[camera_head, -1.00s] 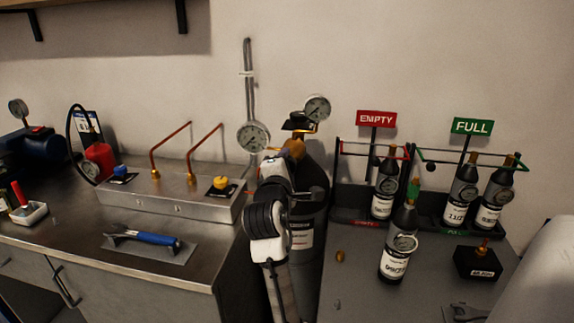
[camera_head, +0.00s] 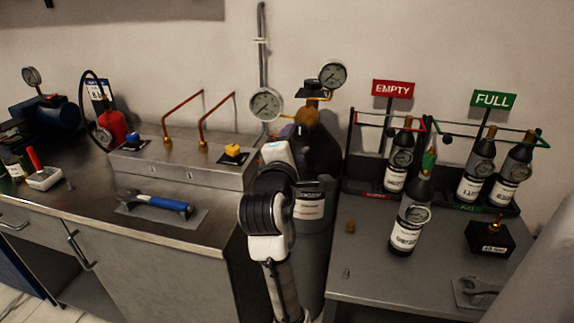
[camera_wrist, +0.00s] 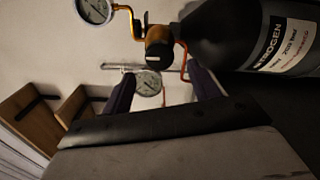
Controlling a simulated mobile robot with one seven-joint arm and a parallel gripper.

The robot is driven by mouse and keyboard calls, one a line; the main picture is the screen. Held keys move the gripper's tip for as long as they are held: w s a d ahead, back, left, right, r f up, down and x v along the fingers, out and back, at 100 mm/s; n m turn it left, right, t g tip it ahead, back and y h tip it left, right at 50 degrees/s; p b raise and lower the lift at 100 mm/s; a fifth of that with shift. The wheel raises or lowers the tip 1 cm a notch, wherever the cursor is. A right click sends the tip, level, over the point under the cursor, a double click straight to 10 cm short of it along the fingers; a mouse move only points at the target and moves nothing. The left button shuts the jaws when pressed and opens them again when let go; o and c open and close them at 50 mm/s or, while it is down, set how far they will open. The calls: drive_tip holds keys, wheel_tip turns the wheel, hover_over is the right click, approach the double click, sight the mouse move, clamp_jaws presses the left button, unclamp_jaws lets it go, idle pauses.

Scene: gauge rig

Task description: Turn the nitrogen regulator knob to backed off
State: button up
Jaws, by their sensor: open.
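The nitrogen cylinder (camera_head: 312,235) is large and dark, with a white label, and stands between the two benches. It lies sideways across the top right of the wrist view (camera_wrist: 228,35). Its brass regulator (camera_head: 305,115) sits on top with two round gauges. In the wrist view the regulator's dark round knob (camera_wrist: 158,50) faces the camera, beyond the fingertips. My gripper (camera_wrist: 160,78) is open and empty, its two purple fingers apart, and does not visibly touch the knob. In the head view my wrist and arm hide the knob and most of the gripper.
The regulator's gauges (camera_head: 266,104) (camera_head: 333,74) stick out on either side. Left is a metal manifold box (camera_head: 185,168) with copper pipes and a blue-handled tool (camera_head: 158,205). The right bench holds small bottles in EMPTY and FULL racks, and one loose bottle (camera_head: 407,230).

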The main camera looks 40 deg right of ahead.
drive_tip(key=v, duration=0.6)
drive_tip(key=shift+b, duration=0.35)
drive_tip(key=shift+s+a, duration=0.1)
drive_tip(key=shift+a, duration=0.05)
